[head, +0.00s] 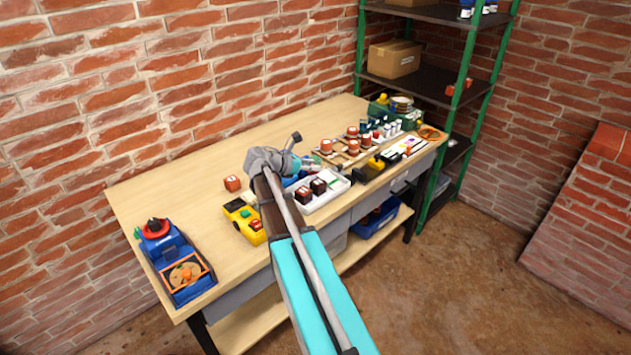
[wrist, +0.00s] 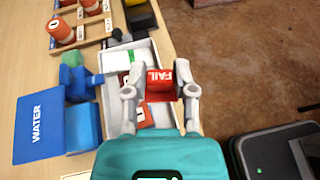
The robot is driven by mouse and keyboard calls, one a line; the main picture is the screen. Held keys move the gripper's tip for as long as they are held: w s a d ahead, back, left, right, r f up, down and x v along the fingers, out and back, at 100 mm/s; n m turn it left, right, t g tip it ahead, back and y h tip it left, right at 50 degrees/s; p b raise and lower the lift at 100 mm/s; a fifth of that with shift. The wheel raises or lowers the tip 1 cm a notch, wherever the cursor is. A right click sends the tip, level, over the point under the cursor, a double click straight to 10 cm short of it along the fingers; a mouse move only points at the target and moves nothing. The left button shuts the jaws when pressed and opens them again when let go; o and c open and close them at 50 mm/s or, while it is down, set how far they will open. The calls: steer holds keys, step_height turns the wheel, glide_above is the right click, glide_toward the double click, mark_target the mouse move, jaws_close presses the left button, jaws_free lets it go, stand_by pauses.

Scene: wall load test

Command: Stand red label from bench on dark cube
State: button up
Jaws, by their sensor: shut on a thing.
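My gripper (wrist: 160,92) is shut on the red label (wrist: 160,78), which has FAIL in white letters. It holds the label over the edge of the white tray (wrist: 111,95), near the bench's front edge. The tray also shows in the head view (head: 324,202). Two dark cubes with reddish tops, one farther right (head: 318,187) and one nearer left (head: 303,197), sit in it. In the wrist view, red and white tops (wrist: 140,116) show partly behind the gripper.
A blue WATER sign (wrist: 38,126) stands beside the tray. Orange pots (head: 326,146) stand beyond the tray. The back left of the bench is clear.

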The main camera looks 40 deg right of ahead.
steer(key=b, duration=0.6)
glide_above(316, 182)
steer(key=f, duration=0.6)
steer(key=shift+s+a+f, duration=0.3)
steer(key=shift+s, duration=0.1)
steer(key=shift+w+d+f+b, duration=0.25)
steer(key=shift+f+b, duration=0.25)
steer(key=shift+b, duration=0.05)
step_height(316, 182, down, 3)
steer(key=b, duration=0.3)
steer(key=shift+f, duration=0.1)
steer(key=o, duration=0.9)
steer(key=shift+r, duration=0.25)
steer(key=p+v, duration=0.4)
steer(key=v, duration=0.8)
steer(key=shift+s+p, duration=0.1)
steer(key=shift+p, duration=0.25)
